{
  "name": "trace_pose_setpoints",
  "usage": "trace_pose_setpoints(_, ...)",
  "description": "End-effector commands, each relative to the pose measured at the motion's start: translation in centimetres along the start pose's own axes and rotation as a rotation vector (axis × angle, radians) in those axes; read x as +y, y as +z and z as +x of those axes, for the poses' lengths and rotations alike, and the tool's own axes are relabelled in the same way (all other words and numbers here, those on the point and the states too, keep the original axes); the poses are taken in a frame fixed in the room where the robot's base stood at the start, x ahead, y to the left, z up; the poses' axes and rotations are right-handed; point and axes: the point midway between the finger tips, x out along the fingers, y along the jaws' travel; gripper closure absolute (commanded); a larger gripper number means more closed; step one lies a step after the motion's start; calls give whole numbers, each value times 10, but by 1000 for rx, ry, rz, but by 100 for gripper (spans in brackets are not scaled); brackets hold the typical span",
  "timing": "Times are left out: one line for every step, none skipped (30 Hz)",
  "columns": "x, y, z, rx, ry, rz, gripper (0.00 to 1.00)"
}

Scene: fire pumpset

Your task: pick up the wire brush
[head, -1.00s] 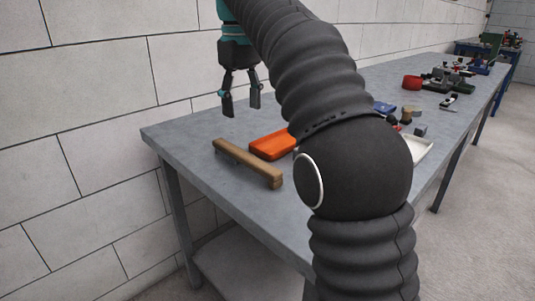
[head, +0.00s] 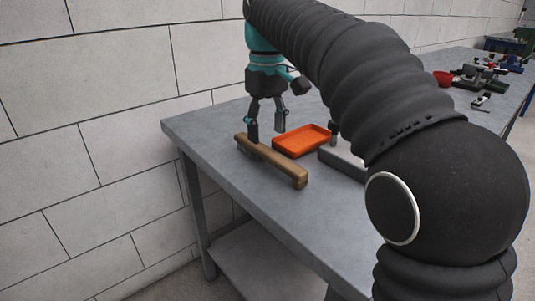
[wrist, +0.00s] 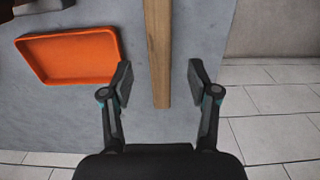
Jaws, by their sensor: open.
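The wire brush (head: 275,163) is a long light-brown wooden bar lying near the left end of the grey workbench. Its bristles cannot be made out clearly. My gripper (head: 267,130) is open and empty, pointing down over the far part of the brush. In the wrist view, the brush's wooden bar (wrist: 158,50) runs up between the two spread fingers of my gripper (wrist: 161,82), with a gap on each side. Its near end shows just past the fingertips. In the head view, one fingertip overlaps the bar's far end; whether it touches cannot be told.
An orange tray (head: 302,141) lies on the bench (head: 222,122) beside the brush; it also shows in the wrist view (wrist: 68,57). A grey-white item (head: 343,160) is partly hidden by my arm. A red container (head: 442,78) and tools stand farther along. A block wall (head: 110,90) borders the bench.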

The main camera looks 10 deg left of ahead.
Motion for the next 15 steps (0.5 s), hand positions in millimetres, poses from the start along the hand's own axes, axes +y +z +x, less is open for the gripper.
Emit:
trace_pose_setpoints(-1, 0, 3, -1, 0, -1, 40)
trace_pose_setpoints(-1, 0, 4, -1, 0, -1, 40)
trace_pose_setpoints(-1, 0, 5, 0, 0, -1, 40)
trace_pose_setpoints(-1, 0, 5, 1, 0, -1, 40)
trace_pose_setpoints(-1, 0, 6, 1, 0, -2, 40)
trace_pose_setpoints(-1, 0, 8, 0, 0, -2, 40)
trace_pose_setpoints(-2, 0, 10, 0, 0, -3, 40)
trace_pose_setpoints(-2, 0, 12, -1, 0, -3, 40)
trace_pose_setpoints(-3, -1, 16, -1, 0, -5, 40)
trace_pose_setpoints(-4, -1, 20, -1, 0, -6, 40)
trace_pose_setpoints(-4, -1, 24, -2, -1, -7, 40)
trace_pose_setpoints(-5, -2, 30, -2, -1, -9, 40)
trace_pose_setpoints(-6, -2, 35, -2, -1, -10, 40)
trace_pose_setpoints(-6, -3, 42, -1, -1, -11, 40)
trace_pose_setpoints(-6, -3, 49, 0, 0, -11, 40)
